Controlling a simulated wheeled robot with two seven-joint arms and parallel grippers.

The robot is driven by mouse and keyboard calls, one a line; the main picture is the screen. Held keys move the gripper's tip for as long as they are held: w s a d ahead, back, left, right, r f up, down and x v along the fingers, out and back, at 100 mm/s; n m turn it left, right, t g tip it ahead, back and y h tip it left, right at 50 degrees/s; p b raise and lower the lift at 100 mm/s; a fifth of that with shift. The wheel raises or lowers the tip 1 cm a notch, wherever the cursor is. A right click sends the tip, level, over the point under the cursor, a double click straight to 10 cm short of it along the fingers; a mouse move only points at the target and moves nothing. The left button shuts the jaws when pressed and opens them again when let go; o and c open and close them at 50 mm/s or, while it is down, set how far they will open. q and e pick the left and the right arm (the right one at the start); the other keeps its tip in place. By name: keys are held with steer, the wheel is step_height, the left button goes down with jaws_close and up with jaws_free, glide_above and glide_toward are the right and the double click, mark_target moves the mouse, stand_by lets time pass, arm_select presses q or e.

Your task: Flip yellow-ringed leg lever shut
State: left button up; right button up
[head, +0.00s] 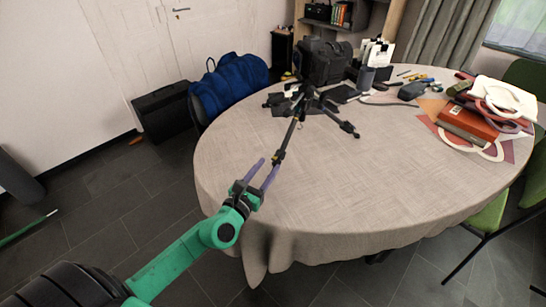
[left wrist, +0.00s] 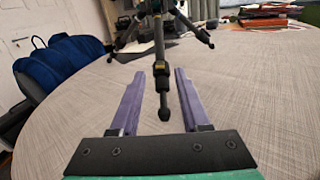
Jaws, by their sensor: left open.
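A small black tripod (head: 303,104) stands on the table with its legs spread. One leg (head: 288,139) points toward me and carries a yellow ring (head: 279,156). In the left wrist view this leg (left wrist: 160,50) comes down from the top, with the yellow-marked lever joint (left wrist: 161,69) and a dark foot (left wrist: 164,114) below it. My left gripper (head: 265,170) is open, its purple fingers reaching toward this leg. In the left wrist view the foot lies between the two fingers (left wrist: 165,95), with gaps on both sides. Whether the lever is up or flat is too small to tell.
The round table (head: 350,190) has a pale cloth and is clear at the front. A black camera bag (head: 325,61) stands behind the tripod. Books and papers (head: 468,122) lie at the right. A blue bag (head: 230,85) is beyond the left edge.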

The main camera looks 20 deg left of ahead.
mark_target(273, 159)
arm_select(q)
steer(key=w, duration=0.4)
steer(key=shift+w+d, duration=0.1)
steer(key=shift+d, duration=0.1)
arm_select(e)
steer(key=shift+r, duration=0.1)
arm_select(q)
steer(key=shift+c, duration=0.3)
jaws_close()
steer(key=f+t+b, duration=0.1)
steer(key=b, duration=0.5)
steer(key=shift+f, duration=0.4)
steer(key=b, duration=0.2)
steer(key=shift+f+b, duration=0.15)
steer(key=shift+b, duration=0.15)
arm_select(e)
step_height(273, 159, down, 8)
steer(key=w, duration=0.1)
arm_select(q)
steer(key=t+b, duration=0.1)
steer(key=b, duration=0.3)
steer(key=shift+r+t+h, duration=0.3)
steer(key=shift+r+h, duration=0.05)
steer(key=shift+h, duration=0.05)
steer(key=shift+r, duration=0.2)
arm_select(e)
steer(key=w+a, duration=0.1)
steer(key=w, duration=0.5)
steer(key=shift+w+a, duration=0.3)
steer(key=shift+a, duration=0.1)
